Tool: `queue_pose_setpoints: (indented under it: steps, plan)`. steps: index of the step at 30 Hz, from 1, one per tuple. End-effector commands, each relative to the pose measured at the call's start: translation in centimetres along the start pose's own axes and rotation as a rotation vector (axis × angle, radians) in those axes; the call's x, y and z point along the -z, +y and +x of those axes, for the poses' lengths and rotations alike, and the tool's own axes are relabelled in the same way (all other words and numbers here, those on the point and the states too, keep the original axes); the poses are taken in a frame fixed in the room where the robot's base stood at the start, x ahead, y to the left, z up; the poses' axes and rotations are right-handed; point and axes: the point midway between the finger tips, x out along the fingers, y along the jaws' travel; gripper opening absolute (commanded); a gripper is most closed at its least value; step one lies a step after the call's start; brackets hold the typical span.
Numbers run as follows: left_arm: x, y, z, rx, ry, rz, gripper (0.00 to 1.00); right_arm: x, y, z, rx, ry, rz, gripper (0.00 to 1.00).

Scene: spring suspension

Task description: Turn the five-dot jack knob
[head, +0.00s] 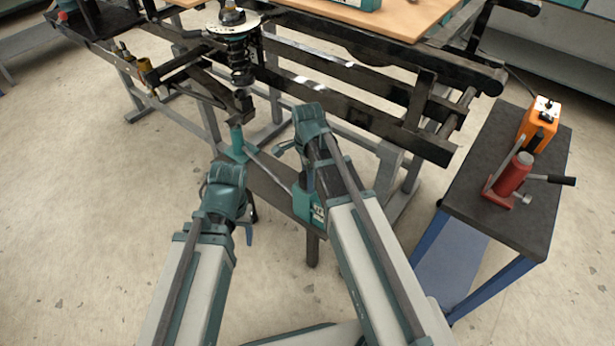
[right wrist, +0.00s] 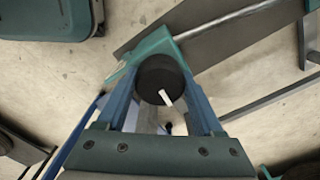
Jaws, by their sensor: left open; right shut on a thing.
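In the right wrist view a round black knob (right wrist: 158,72) with one white mark sits on a teal jack body (right wrist: 158,47), from which a grey rod runs to the upper right. My right gripper (right wrist: 159,86) is shut on the knob, one blue finger on each side. I cannot see any dots on it. In the head view the teal jack (head: 237,142) stands under the black coil spring, and the knob cannot be made out. My left gripper (head: 250,226) is open and empty, lower and nearer than the jack, partly hidden by its own wrist.
The coil spring (head: 239,65) hangs on a dark steel frame (head: 340,88) across the back. A cart (head: 465,190) at the right carries a red bottle jack (head: 511,178) and an orange device (head: 538,122). The floor at the left is clear.

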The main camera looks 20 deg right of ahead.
Motion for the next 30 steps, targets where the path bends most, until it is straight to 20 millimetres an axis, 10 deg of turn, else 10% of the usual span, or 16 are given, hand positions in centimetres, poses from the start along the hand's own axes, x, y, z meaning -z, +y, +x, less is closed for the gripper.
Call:
queue_pose_setpoints:
  steps: [4, 30]
  plan:
    - [0.0, 0.0, 0.01, 0.0, 0.0, 0.0, 0.64, 0.0, -0.01, 0.01, 0.0, 0.0, 0.0, 0.13]
    - [0.0, 0.0, 0.01, 0.0, 0.0, 0.0, 0.64, 0.0, 0.04, 0.01, 0.001, 0.0, -0.524, 0.13]
